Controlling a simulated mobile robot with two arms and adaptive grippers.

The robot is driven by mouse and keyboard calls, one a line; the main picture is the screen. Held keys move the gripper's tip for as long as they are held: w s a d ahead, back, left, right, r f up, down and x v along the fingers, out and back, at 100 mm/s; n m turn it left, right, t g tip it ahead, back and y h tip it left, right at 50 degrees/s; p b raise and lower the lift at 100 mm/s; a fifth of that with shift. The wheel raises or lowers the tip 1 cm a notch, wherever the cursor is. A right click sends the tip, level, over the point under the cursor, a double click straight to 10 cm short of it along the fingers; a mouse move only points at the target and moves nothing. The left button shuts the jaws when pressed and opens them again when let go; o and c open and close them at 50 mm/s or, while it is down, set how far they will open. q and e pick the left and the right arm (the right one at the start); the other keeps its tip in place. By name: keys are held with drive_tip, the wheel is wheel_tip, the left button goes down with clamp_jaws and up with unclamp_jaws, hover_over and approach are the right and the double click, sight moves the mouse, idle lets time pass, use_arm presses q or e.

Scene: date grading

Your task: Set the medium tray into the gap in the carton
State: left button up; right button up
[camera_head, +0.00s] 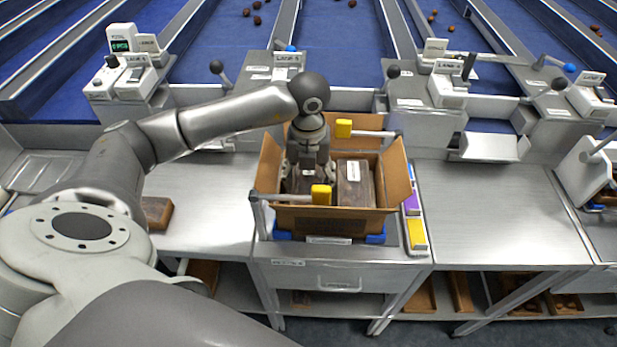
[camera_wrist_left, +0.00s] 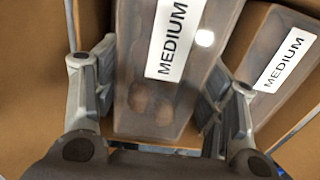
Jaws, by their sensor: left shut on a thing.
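The open cardboard carton (camera_head: 330,222) stands on the metal bench in front of me. My left gripper (camera_head: 308,178) reaches down inside its left half. In the left wrist view the gripper (camera_wrist_left: 160,100) is shut on a clear-lidded tray labelled MEDIUM (camera_wrist_left: 150,110), with dark dates showing through the lid. A second MEDIUM tray (camera_wrist_left: 275,85) lies beside it, to the right; in the head view this one (camera_head: 355,185) fills the carton's right half. The held tray is mostly hidden by the gripper in the head view. I cannot tell whether it touches the carton's floor. My right gripper is not in view.
Yellow-ended clamps (camera_head: 321,195) reach over the carton's front and back edges. Purple and yellow cards (camera_head: 416,233) lie right of it. A brown tray (camera_head: 156,212) sits on the left bench, partly behind my arm. The right bench (camera_head: 495,215) is clear.

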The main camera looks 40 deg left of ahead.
use_arm(q)
drive_tip(key=shift+f+b, duration=0.4)
drive_tip(key=shift+f, duration=0.1)
idle(0.4)
drive_tip(key=o, duration=1.2)
drive_tip(key=shift+o, duration=0.8)
drive_tip(key=shift+r, duration=0.1)
drive_tip(key=shift+c, duration=0.2)
drive_tip(key=shift+o, duration=0.6)
drive_tip(key=shift+a+r+p, duration=0.15)
drive_tip(key=shift+r+p, duration=1.3)
drive_tip(key=shift+r, duration=0.55)
wheel_tip(320, 180, up, 8)
drive_tip(key=p, duration=0.5)
drive_tip(key=shift+f, duration=0.1)
